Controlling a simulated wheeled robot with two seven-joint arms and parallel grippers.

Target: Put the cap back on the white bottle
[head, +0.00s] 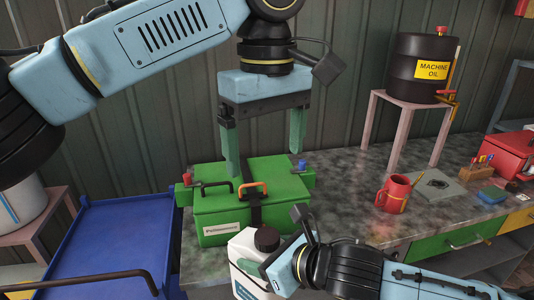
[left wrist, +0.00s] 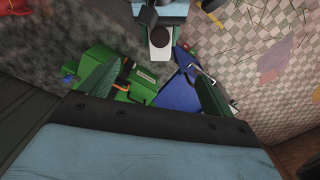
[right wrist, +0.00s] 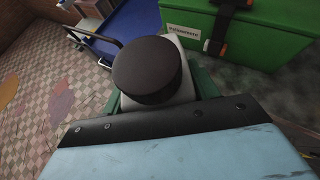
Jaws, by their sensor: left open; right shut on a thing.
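The white bottle (head: 243,248) stands upright at the front of the head view, above the bench's front edge. A dark round cap (head: 267,238) sits on its top; I cannot tell whether it is fastened. The cap fills the middle of the right wrist view (right wrist: 147,70). My right gripper (head: 268,268) is shut on the white bottle, its green fingers on either side below the cap. My left gripper (head: 265,163) is open and empty, fingers pointing down, above and behind the bottle. In the left wrist view the bottle (left wrist: 160,36) shows between and beyond its fingers.
A blue cart (head: 125,235) is at the left. A red mug (head: 394,193) and an oil drum on a stand (head: 425,65) are on the right.

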